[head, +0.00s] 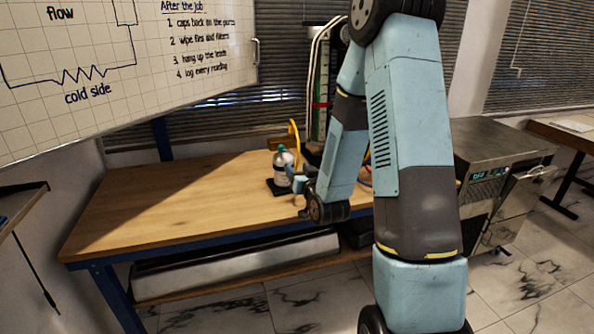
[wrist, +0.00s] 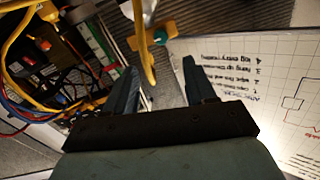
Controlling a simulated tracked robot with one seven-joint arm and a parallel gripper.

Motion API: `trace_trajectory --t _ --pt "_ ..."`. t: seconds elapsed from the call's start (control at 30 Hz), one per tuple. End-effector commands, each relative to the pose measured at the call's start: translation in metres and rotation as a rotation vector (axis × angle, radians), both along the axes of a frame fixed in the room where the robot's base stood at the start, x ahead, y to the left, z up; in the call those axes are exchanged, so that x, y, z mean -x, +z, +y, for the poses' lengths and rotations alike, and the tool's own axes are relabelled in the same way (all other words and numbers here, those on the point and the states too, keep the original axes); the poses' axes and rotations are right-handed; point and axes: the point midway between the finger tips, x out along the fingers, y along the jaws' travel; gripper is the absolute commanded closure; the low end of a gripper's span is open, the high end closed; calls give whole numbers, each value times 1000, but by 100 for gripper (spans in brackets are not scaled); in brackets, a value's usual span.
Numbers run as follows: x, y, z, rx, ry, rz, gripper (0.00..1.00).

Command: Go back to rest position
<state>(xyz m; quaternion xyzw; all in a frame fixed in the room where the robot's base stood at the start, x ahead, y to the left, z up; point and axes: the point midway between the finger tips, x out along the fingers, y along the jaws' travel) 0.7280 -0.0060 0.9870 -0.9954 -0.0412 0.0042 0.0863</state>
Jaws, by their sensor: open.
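My gripper (wrist: 160,76) is open in the wrist view, its two blue fingers spread apart. A yellow curved tube or bar (wrist: 143,45) shows between the fingers in the picture; I cannot tell how far beyond them it lies. Nothing is visibly held. The gripper there is small and partly hidden, close to a white bottle with a teal cap (head: 281,167).
Wires and a rig (wrist: 45,60) fill the wrist view's left. A whiteboard (head: 215,75) hangs at left; a metal cabinet (head: 490,150) stands right. The bench's left half is clear.

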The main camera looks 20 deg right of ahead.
Motion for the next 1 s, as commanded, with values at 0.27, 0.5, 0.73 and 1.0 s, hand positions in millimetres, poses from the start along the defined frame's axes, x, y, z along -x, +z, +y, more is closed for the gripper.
trace_trajectory --t 0.27,0.5,0.73,1.0 --pt "-1 15 3 41 6 58 45" --pt "9 46 5 121 5 206 45" --pt "32 76 4 182 -8 350 45" --pt "77 111 3 223 -27 517 45"
